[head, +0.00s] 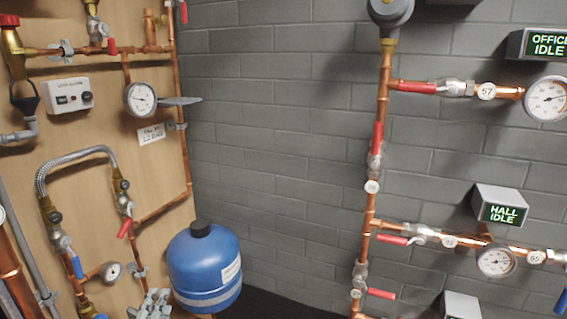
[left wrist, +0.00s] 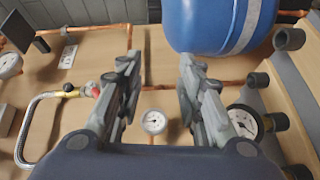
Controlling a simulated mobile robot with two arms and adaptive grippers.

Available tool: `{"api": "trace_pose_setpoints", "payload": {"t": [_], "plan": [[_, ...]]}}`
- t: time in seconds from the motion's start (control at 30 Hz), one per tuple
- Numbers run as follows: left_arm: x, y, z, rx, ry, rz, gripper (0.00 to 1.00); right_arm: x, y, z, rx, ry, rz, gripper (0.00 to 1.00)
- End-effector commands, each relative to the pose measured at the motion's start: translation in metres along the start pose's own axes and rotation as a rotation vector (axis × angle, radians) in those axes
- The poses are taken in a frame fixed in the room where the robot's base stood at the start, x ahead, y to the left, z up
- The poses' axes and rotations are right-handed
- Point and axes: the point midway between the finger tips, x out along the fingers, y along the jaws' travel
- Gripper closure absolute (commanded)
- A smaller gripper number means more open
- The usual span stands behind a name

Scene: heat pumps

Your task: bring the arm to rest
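My left gripper (head: 154,303) shows at the bottom edge of the head view, in front of the wooden panel and left of the blue tank. Only its grey fingers show there; the rest is cut off. In the left wrist view my left gripper (left wrist: 160,64) has its two fingers apart with nothing between them. The wooden panel (left wrist: 158,92) and a small gauge (left wrist: 154,122) show behind the gap. My right gripper is in neither view.
The blue tank (head: 205,268) stands close right of the left gripper. A braided hose (head: 75,160), copper pipes and red-handled valves crowd the panel. More pipes, gauges (head: 496,262) and a HALL IDLE display (head: 502,212) are on the grey brick wall. The wall's middle is bare.

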Motion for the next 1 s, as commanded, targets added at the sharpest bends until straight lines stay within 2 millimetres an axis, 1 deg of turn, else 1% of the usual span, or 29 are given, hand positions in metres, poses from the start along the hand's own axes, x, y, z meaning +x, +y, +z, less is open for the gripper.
{"api": "trace_pose_setpoints", "payload": {"t": [0.03, 0.07, 0.1, 0.17, 0.2, 0.27, 0.3, 0.4, 0.5, 0.63, 0.8, 0.83, 0.9, 1.0], "plan": [[-0.017, -0.020, 0.015, 0.147, -0.063, -0.089, 0.66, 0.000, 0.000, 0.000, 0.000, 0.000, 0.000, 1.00], [-0.027, -0.031, 0.025, 0.234, -0.104, -0.140, 0.66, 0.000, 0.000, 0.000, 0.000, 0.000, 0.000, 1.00], [-0.042, -0.046, 0.035, 0.350, -0.161, -0.207, 0.66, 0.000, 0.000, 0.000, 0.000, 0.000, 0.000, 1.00], [-0.068, -0.069, 0.050, 0.521, -0.255, -0.299, 0.66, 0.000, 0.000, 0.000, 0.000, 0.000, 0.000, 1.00], [-0.086, -0.083, 0.057, 0.634, -0.322, -0.356, 0.66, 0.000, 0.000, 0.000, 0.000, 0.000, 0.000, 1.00], [-0.116, -0.102, 0.066, 0.787, -0.425, -0.431, 0.66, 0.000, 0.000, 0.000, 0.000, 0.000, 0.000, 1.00], [-0.134, -0.112, 0.071, 0.876, -0.492, -0.472, 0.66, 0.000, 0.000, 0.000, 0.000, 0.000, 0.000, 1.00], [-0.176, -0.131, 0.076, 1.055, -0.641, -0.551, 0.66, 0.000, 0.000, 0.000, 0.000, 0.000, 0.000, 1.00], [-0.212, -0.144, 0.078, 1.192, -0.772, -0.606, 0.66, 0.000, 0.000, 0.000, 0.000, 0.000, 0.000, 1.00], [-0.255, -0.155, 0.077, 1.333, -0.932, -0.656, 0.66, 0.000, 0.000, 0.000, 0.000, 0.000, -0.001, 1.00], [-0.307, -0.162, 0.073, 1.481, -1.137, -0.700, 0.66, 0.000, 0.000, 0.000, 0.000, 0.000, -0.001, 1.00], [-0.314, -0.164, 0.072, 1.501, -1.168, -0.706, 0.66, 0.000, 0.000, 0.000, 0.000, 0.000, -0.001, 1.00], [-0.304, -0.181, 0.075, 1.491, -1.162, -0.711, 0.66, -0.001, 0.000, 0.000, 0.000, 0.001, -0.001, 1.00], [-0.297, -0.202, 0.079, 1.487, -1.169, -0.716, 0.66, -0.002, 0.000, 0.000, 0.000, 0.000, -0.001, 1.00]]}}
